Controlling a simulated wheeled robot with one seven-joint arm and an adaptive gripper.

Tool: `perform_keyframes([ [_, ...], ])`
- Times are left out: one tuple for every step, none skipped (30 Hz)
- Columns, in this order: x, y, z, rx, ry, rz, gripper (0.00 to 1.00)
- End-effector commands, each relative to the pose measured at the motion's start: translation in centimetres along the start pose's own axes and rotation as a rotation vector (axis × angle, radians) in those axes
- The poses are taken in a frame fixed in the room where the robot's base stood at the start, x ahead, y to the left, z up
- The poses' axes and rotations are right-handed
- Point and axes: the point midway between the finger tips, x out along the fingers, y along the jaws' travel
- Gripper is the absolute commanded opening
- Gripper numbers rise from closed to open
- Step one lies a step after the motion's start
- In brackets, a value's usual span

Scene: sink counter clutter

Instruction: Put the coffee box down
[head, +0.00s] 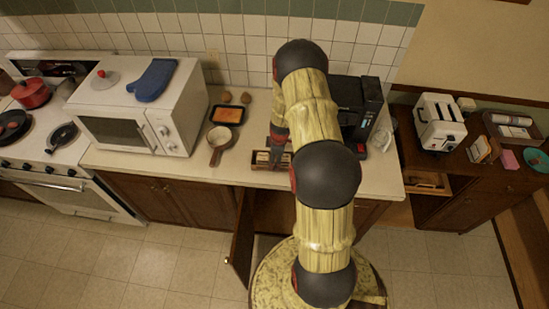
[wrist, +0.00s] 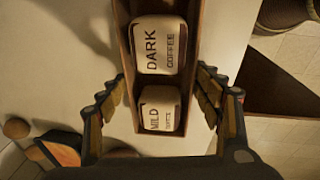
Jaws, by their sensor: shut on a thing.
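The coffee box (head: 260,165) is a small open brown tray at the counter's front edge, in line with my arm. In the wrist view the coffee box (wrist: 198,45) holds two white jars, one marked "DARK COFFEE" (wrist: 160,45) and one whose label looks like "MILD" (wrist: 161,110). My gripper (head: 277,150) reaches down onto the box. In the wrist view my gripper (wrist: 162,85) has one finger on each side of the box and is shut on it. I cannot tell whether its underside touches the counter. My arm hides part of the counter behind.
A saucepan (head: 220,146) and an orange-filled tray (head: 227,115) stand left of the box. A dark coffee machine (head: 357,108) stands right, partly behind my arm. The microwave (head: 140,108) is farther left. A cabinet door (head: 242,235) hangs open below. Bare counter (head: 375,180) shows at right.

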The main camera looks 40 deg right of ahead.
Motion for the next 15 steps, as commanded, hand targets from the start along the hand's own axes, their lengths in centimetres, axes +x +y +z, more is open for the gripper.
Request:
perform_keyframes([
  [-0.01,0.02,0.0,0.0,0.0,0.0,0.41],
  [-0.01,0.02,0.0,0.0,0.0,0.0,0.41],
  [0.02,0.02,0.0,0.0,0.0,0.0,0.41],
  [0.08,0.02,0.01,0.0,0.0,0.001,0.41],
  [0.15,0.01,0.01,0.0,0.0,0.001,0.41],
  [0.13,-0.03,0.02,0.0,0.0,0.0,0.67],
  [0.1,-0.03,0.01,0.0,0.0,0.0,0.69],
  [0.09,-0.03,0.01,0.0,0.0,0.0,0.7],
  [0.08,-0.02,0.01,0.0,0.0,0.0,0.73],
  [0.08,-0.02,0.01,0.0,0.0,0.0,0.74],
  [0.07,-0.01,0.01,0.0,0.0,0.0,0.76],
  [0.07,-0.01,0.01,0.0,0.0,0.0,0.78],
  [0.07,-0.01,0.01,0.0,0.0,0.0,0.8],
  [0.06,-0.01,0.01,0.0,0.0,0.0,0.82],
  [0.06,-0.01,0.01,0.0,0.0,0.0,0.84],
])
